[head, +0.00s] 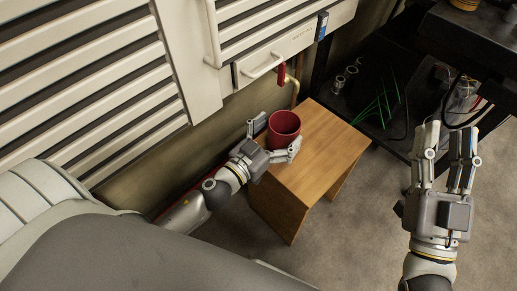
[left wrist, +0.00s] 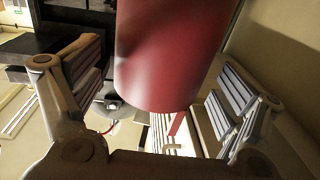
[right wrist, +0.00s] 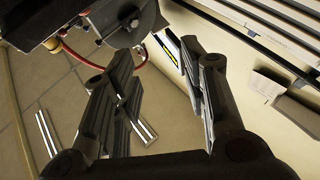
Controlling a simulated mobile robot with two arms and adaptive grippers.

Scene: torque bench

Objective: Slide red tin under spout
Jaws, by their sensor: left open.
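The red tin (head: 283,126) stands upright on a small wooden stool (head: 325,135), near its back left corner. My left gripper (head: 277,134) is open with its fingers on either side of the tin. In the left wrist view the tin (left wrist: 165,55) fills the space between the spread fingers, with gaps visible at both sides. A thin tan pipe (head: 295,94), perhaps the spout, comes down behind the tin below a red handle (head: 282,75). Its outlet is hard to make out. My right gripper (head: 446,155) is open and empty, in the air right of the stool.
A pale slatted cabinet (head: 85,75) with handles stands behind and left of the stool. A dark shelf (head: 375,95) with small rings and green wires is at the back right. A dark bench (head: 475,50) stands at far right. The stool top right of the tin is clear.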

